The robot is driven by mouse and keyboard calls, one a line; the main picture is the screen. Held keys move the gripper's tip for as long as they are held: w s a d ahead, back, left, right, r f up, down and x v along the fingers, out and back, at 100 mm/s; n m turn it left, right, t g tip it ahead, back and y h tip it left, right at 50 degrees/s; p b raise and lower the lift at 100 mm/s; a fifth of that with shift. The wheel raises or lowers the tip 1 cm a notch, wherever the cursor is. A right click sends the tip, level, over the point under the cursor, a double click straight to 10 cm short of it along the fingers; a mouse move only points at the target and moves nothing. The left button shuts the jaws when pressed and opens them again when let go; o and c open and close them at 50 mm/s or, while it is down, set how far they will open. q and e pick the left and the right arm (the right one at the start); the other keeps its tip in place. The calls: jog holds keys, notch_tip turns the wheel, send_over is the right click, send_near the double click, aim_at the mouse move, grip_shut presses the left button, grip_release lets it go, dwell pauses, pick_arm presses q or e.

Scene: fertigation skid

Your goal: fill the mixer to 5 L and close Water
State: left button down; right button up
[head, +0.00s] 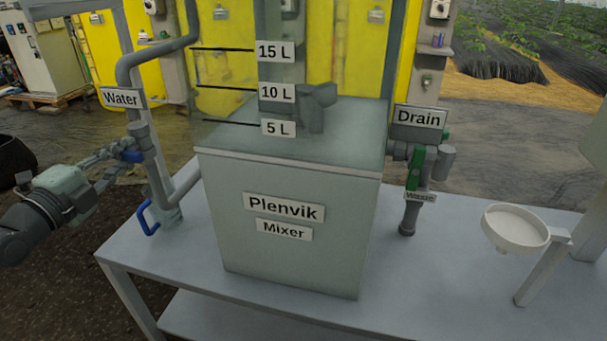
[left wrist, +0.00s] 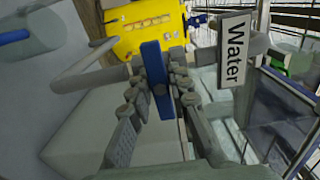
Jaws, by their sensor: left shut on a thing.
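The Plenvik Mixer (head: 285,262) is a grey box on the skid table, with marks for 15 L, 10 L and 5 L (head: 278,128) above its front. I cannot make out a clear liquid level against the marks. The Water sign (head: 122,98) hangs by a grey pipe at left and also shows in the left wrist view (left wrist: 233,52). Below it is a blue valve handle (head: 133,156). My left gripper (head: 122,160) is shut on this handle; the left wrist view shows the blue handle (left wrist: 153,75) between the fingers. My right gripper is out of view.
A second blue handle (head: 148,219) sits lower on the pipework. The Drain sign (head: 419,117) and a green handle (head: 416,167) are right of the mixer. A white round dish (head: 515,226) stands at right. The table front (head: 200,291) is clear.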

pick_arm(q)
jog(key=n+p, duration=0.2)
jog(key=n, duration=0.1)
jog(key=shift+r, duration=0.35)
jog(key=shift+f+n, duration=0.35)
jog(key=shift+n, duration=0.75)
jog(key=n, duration=0.9)
dwell(3.2)
jog(key=shift+f+b, duration=0.2)
jog(key=shift+b, duration=0.1)
jog(key=m+b, duration=0.2)
jog(key=m, duration=0.2)
jog(key=shift+f+m, duration=0.15)
jog(key=shift+m, duration=0.15)
jog(key=m, duration=0.4)
jog(key=shift+r+m, duration=0.3)
dwell(0.5)
